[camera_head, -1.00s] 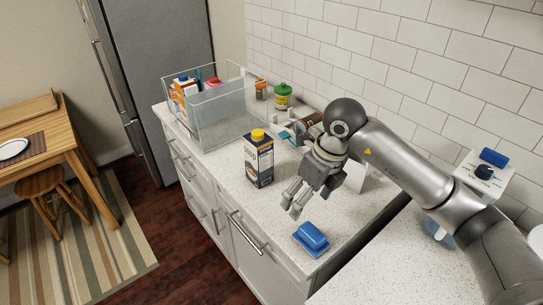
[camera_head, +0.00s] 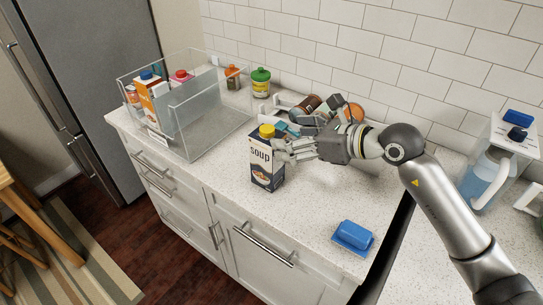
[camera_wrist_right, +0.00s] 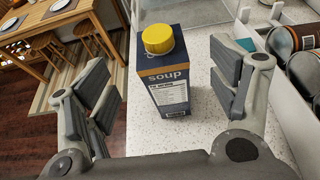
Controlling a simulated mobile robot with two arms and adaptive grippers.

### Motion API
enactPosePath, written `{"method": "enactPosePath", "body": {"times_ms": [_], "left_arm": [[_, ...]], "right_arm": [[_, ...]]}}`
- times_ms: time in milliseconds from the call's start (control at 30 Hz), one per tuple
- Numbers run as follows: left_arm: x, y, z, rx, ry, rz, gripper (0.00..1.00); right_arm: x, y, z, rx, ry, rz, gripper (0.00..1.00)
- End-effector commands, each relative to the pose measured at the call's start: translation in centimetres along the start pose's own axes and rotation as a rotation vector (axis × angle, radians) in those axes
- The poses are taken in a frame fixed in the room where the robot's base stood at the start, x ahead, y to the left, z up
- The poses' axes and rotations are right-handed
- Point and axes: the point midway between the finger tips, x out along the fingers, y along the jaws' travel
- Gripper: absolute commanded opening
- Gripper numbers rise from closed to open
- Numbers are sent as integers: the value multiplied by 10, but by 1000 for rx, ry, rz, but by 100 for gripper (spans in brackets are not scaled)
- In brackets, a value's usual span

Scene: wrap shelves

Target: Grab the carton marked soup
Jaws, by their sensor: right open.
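The soup carton (camera_head: 266,168) stands upright on the counter, dark blue and white with a yellow cap and the word "soup". In the right wrist view the carton (camera_wrist_right: 172,85) stands between the spread fingers, with a gap on each side. My right gripper (camera_head: 282,152) is open and reaches the carton from the right in the head view. It also shows in the wrist view (camera_wrist_right: 160,95), its fingers left and right of the carton and not closed on it. My left gripper is not in view.
A clear bin (camera_head: 192,132) with cartons stands left of the soup. A green-lidded jar (camera_head: 261,84) and an orange-lidded jar (camera_head: 232,77) stand behind. Lying cans (camera_wrist_right: 303,38) are at the right. A blue butter dish (camera_head: 353,236) sits near the front edge.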

Motion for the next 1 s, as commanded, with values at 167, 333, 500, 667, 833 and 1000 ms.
{"method": "enactPosePath", "body": {"times_ms": [167, 333, 500, 667, 833, 1000], "left_arm": [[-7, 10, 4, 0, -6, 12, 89], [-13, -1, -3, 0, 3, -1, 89], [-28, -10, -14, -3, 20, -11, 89], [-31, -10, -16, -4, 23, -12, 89], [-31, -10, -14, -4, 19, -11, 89], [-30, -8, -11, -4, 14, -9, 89]], "right_arm": [[21, 0, 2, 1, 0, 1, 80], [32, 0, 4, 3, 0, 1, 80], [55, -1, 6, 5, 2, 2, 80], [72, -1, 4, 2, 2, 1, 80], [77, -2, 2, 1, 2, 0, 80], [77, -2, 2, 1, 2, 0, 76]]}}
